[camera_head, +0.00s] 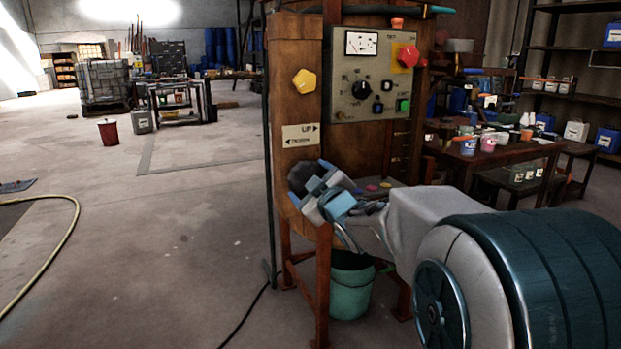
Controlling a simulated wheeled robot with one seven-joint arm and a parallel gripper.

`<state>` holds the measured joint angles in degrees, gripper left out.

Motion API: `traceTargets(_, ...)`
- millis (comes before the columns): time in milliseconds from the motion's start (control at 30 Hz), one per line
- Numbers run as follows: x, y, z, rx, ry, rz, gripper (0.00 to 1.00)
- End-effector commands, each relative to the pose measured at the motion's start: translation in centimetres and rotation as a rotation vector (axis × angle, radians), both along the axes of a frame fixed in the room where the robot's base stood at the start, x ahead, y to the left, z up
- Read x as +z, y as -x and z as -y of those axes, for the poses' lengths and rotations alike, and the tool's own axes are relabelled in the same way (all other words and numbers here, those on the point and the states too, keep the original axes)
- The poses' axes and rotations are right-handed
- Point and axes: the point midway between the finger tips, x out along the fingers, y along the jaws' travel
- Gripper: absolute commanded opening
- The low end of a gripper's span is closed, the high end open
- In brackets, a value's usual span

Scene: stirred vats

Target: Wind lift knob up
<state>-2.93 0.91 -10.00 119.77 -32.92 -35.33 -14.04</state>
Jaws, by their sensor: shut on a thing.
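The lift knob is the dark, rounded knob (299,174) low on the front of the wooden stand, below a pale label (300,135) reading "UP" with arrows. My gripper (316,187) reaches in from the right and is shut on this knob. Its grey and blue fingers cover the knob's right and lower parts, so the exact grip is partly hidden. A yellow lobed knob (304,81) sits higher on the same wooden stand, apart from my gripper.
A control panel (348,103) with a gauge, dial and buttons is above my gripper. A green bucket (351,290) stands below, between the stand's legs (322,285). A cluttered table (490,148) is at right. A hose (65,240) lies left; the floor there is mostly free.

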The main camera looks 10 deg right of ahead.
Motion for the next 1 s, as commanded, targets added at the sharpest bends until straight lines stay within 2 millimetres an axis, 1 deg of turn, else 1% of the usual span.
traceTargets(1000, 0.14, -0.03, 0.25, -0.004, -0.946, -0.191, 0.56)
